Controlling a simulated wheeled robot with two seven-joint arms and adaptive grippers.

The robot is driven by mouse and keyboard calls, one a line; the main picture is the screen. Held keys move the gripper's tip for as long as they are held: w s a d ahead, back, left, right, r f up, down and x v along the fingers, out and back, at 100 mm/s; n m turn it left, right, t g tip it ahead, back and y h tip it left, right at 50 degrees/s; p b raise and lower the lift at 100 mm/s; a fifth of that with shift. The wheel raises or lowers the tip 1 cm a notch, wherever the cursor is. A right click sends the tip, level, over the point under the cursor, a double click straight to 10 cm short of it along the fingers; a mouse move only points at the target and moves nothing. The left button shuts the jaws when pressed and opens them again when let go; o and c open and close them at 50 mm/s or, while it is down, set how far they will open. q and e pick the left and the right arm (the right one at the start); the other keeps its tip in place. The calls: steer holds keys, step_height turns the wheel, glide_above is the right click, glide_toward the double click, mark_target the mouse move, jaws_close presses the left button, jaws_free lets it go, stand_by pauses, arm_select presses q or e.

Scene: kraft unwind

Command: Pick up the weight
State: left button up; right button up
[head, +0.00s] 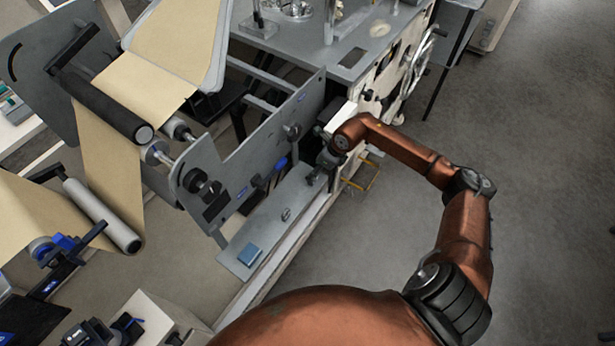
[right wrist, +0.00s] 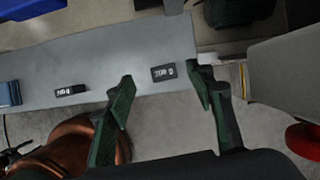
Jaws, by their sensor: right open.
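A small dark rectangular weight (right wrist: 163,73) with a white label that looks like "200 g" lies on a grey metal ledge (right wrist: 105,58) in the right wrist view. A second dark weight (right wrist: 70,90), its label hard to read, lies to its left near the ledge's edge. My right gripper (right wrist: 162,76) is open and empty, with its green fingers on either side of the first weight in the picture; I cannot tell the height gap. In the head view, my right gripper (head: 318,176) is over the far end of the ledge and hides that weight. The second weight (head: 286,214) shows there.
A blue block (head: 250,254) lies at the ledge's near end. A grey machine side plate (head: 265,150) with knobs rises along the ledge's left. Kraft web (head: 110,170) and rollers stand further left. Open floor (head: 540,190) lies to the right.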

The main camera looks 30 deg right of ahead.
step_height(320, 180, down, 2)
steer(key=shift+w+d+f, duration=0.1)
steer(key=shift+w+f, duration=0.05)
steer(key=shift+f+b, duration=0.3)
steer(key=x, duration=0.2)
steer(key=b+x, duration=0.1)
steer(key=shift+s+f, duration=0.2)
steer(key=shift+f, duration=0.2)
steer(key=shift+w+f, duration=0.2)
steer(key=shift+f, duration=0.15)
arm_select(q)
steer(key=shift+s+f, duration=0.65)
steer(key=shift+f, duration=0.3)
arm_select(e)
steer(key=shift+c, duration=0.2)
arm_select(q)
steer(key=shift+s, duration=0.25)
arm_select(e)
steer(key=shift+r, duration=0.1)
jaws_close()
